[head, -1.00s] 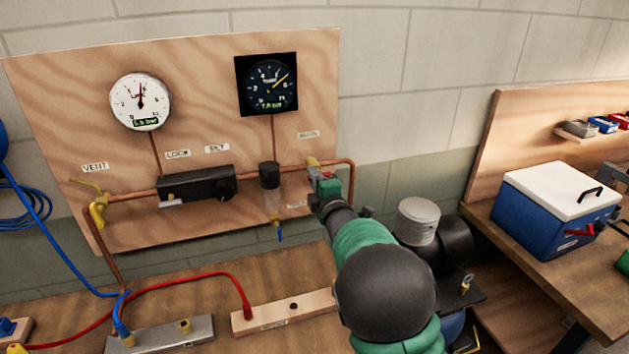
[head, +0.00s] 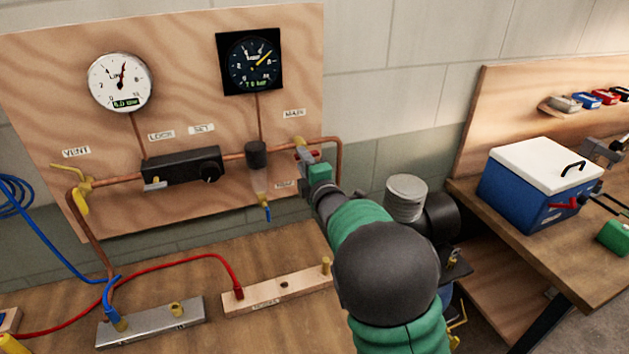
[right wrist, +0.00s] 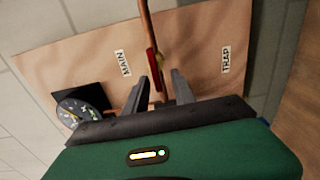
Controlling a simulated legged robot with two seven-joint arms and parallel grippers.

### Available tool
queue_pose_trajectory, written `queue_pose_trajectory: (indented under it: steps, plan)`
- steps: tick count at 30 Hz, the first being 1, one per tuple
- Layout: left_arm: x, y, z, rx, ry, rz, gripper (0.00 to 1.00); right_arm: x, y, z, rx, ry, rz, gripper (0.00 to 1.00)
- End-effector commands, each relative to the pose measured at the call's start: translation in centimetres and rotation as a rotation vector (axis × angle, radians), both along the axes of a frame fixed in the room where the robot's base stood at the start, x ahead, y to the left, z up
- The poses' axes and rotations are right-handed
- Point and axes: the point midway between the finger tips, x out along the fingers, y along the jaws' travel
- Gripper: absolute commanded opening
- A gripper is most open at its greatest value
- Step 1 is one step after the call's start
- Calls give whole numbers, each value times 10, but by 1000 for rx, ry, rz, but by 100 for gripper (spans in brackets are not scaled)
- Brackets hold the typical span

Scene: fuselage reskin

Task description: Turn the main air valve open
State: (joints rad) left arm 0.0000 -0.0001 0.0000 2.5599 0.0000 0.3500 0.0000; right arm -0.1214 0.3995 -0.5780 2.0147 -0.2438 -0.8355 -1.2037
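The main air valve (head: 301,143) sits on the copper pipe at the right of the wooden panel, below the MAIN label (head: 293,113). Its red handle (right wrist: 153,65) shows in the right wrist view, roughly in line with the copper pipe (right wrist: 147,20). My right gripper (right wrist: 162,92) is open, with one dark finger on each side of the valve, the handle nearer the MAIN-side finger. Whether a finger touches the handle I cannot tell. In the head view my right gripper (head: 310,162) partly hides the valve. My left gripper is not in view.
A white gauge (head: 120,82) and a dark gauge (head: 250,62) hang on the panel (head: 190,100). A black regulator (head: 182,166) and a filter (head: 257,155) sit on the pipe left of the valve. Hoses cross the bench (head: 210,270). A blue cooler (head: 535,195) stands right.

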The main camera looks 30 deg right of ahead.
Motion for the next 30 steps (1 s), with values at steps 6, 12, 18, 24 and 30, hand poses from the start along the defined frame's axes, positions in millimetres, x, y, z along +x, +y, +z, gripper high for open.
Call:
queue_pose_trajectory:
  steps: [6,12,18,24,30]
  plan:
    - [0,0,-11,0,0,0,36,-62,16,-2,6,-1,2,31]
    - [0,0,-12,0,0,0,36,-113,28,-2,5,0,2,31]
    - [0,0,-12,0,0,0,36,-138,34,-3,1,5,1,31]
    - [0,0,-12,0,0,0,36,-140,35,-3,0,5,1,31]
    - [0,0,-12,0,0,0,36,-140,35,-3,0,5,1,31]
